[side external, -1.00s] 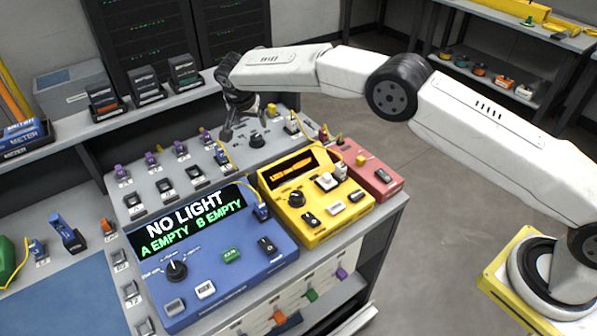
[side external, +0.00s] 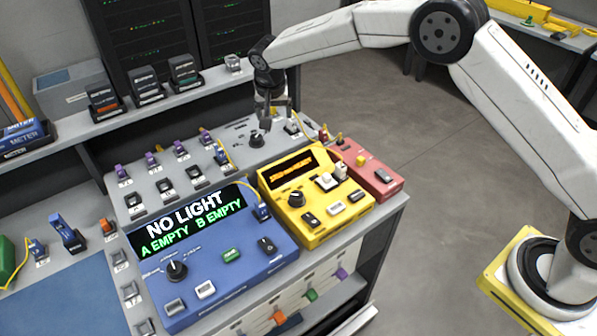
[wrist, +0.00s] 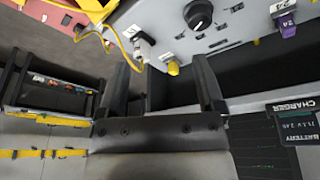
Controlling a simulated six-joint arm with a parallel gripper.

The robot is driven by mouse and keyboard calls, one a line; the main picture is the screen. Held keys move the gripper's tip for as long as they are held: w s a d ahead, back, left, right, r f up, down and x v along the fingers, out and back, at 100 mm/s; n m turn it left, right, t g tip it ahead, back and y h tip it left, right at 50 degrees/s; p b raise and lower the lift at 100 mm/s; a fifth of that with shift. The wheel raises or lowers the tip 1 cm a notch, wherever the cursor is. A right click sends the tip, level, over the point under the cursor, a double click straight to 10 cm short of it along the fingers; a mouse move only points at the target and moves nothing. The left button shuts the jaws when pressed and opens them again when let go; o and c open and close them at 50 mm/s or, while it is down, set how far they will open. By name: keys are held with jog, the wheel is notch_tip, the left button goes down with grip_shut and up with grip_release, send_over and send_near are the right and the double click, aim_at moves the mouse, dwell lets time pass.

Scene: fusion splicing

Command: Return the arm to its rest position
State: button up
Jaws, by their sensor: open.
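My gripper (side external: 277,112) is above the back right part of the grey panel (side external: 222,190), near a black knob (side external: 257,138) in the side external view. In the wrist view my gripper (wrist: 164,80) shows two dark fingers spread apart with nothing between them. The black knob (wrist: 198,15) and a yellow plug (wrist: 173,68) lie beyond the fingertips. My arm reaches in from the right, raised and bent at the elbow.
A blue unit (side external: 215,262) reads "NO LIGHT, A EMPTY B EMPTY". A yellow unit (side external: 318,205) and a red unit (side external: 372,178) stand to its right. A shelf at the back holds several dark chargers (side external: 147,83).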

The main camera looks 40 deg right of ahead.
jog(key=s+d+n+y, duration=0.1)
jog(key=s+d+n, duration=0.2)
jog(key=s, duration=1.3)
jog(key=s+d+n+y, duration=0.1)
jog(key=s+d+n, duration=0.2)
jog(key=s, duration=1.4)
jog(key=d+r, duration=0.1)
jog(key=d, duration=0.3)
jog(key=shift+s+d, duration=0.2)
jog(key=shift+d, duration=0.1)
